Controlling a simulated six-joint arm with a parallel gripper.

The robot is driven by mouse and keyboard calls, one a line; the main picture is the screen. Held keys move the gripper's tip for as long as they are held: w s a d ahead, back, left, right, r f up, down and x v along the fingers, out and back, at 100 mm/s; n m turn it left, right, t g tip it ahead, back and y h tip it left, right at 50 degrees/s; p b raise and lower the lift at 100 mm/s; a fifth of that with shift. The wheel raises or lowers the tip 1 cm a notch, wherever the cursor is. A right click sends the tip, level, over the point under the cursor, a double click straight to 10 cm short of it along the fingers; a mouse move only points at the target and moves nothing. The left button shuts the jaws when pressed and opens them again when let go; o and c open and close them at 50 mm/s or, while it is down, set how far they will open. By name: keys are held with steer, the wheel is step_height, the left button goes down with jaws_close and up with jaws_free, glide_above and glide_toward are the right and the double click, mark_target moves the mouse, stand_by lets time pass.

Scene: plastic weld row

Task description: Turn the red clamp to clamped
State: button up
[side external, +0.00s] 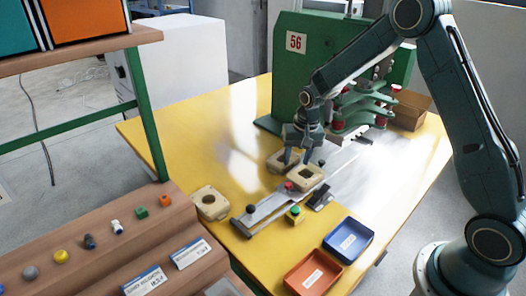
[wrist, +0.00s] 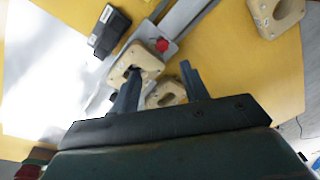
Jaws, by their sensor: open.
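The red clamp shows as a small red knob (side external: 289,186) on the metal rail (side external: 268,207), beside a tan block (side external: 316,173). In the wrist view the red knob (wrist: 162,45) lies beyond my fingertips, next to the same tan block (wrist: 152,62). My gripper (side external: 296,168) points down above the tan blocks, a little behind the knob. Its two fingers are apart with nothing held between them in the wrist view (wrist: 159,72). One finger overlaps the tan block's hole there; I cannot tell whether it touches. The clamp's handle position is unclear.
A second tan block (side external: 275,162) sits behind; a third (side external: 211,203) lies at the left. A black device (side external: 320,197) and a yellow box with a green button (side external: 294,216) stand near the rail. Blue (side external: 348,240) and orange (side external: 313,275) trays are in front. A green machine (side external: 320,70) stands behind.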

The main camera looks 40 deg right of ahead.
mark_target(289, 184)
steer(key=shift+w+a+r+m+g, duration=0.15)
steer(key=shift+w+r+m+g, duration=0.15)
steer(key=shift+r+m, duration=0.55)
steer(key=shift+w+a+r+m+g, duration=0.15)
steer(key=shift+w+r+m+g, duration=0.3)
steer(key=shift+m, duration=0.65)
steer(key=shift+w+a+r+m+g, duration=0.1)
steer(key=shift+w+a+r+m, duration=0.05)
steer(key=shift+r+m, duration=0.75)
steer(key=shift+f, duration=0.25)
step_height(289, 184, down, 14)
steer(key=shift+r, duration=0.2)
steer(key=c, duration=1)
